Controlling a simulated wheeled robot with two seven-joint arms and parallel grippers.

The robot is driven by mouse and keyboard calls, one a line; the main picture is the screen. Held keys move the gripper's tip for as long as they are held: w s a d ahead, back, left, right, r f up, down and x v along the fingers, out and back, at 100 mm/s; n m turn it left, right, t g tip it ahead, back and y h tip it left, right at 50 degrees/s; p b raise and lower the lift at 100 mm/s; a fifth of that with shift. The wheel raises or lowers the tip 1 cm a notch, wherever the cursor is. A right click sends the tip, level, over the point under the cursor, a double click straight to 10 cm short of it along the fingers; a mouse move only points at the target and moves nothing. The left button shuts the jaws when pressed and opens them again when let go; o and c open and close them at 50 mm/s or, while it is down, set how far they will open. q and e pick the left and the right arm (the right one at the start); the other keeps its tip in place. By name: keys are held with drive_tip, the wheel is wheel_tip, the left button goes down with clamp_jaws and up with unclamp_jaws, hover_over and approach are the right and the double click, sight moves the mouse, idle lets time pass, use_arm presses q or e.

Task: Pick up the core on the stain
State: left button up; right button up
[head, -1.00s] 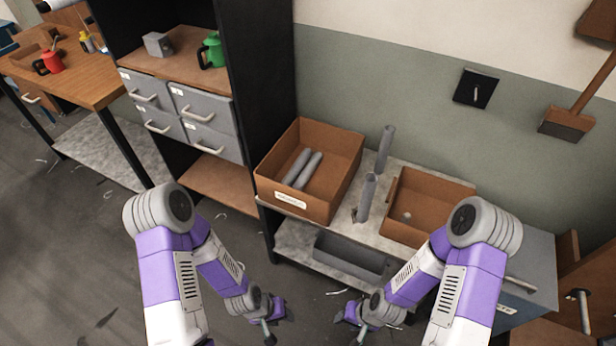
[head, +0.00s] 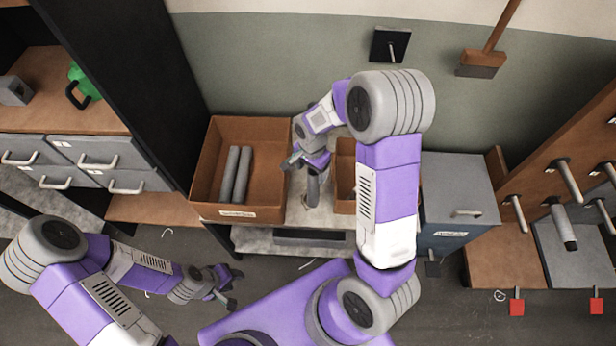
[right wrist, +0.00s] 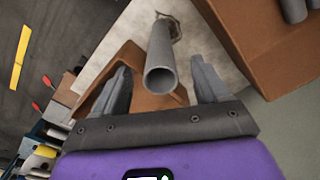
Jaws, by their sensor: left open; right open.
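A grey tube-shaped core (head: 313,190) stands upright on the pale bench top, partly hidden under my right gripper (head: 303,160). In the right wrist view the core (right wrist: 160,68) shows its open end, between the two spread fingers of my right gripper (right wrist: 160,80). The fingers are open and do not visibly touch it. A dark irregular stain (right wrist: 176,28) shows at the core's far end. My left gripper (head: 228,286) is open and empty, low in front of the bench.
A brown bin (head: 202,180) holding grey cores is left of the upright core. Another brown bin (head: 344,165) is to its right, partly hidden by my right arm. A grey cabinet (head: 458,190) is farther right. A dark shelf post (head: 120,70) rises at left.

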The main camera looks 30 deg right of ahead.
sight(313, 180)
drive_tip(key=f, duration=0.2)
drive_tip(key=f+b, duration=0.1)
drive_tip(key=f, duration=0.4)
drive_tip(key=shift+w+d+f, duration=0.1)
drive_tip(key=shift+d, duration=0.25)
drive_tip(key=shift+c, duration=0.3)
clamp_jaws()
wheel_tip(313, 180, up, 10)
drive_tip(key=p, duration=0.1)
drive_tip(key=c, duration=0.5)
unclamp_jaws()
clamp_jaws()
drive_tip(key=shift+p, duration=0.3)
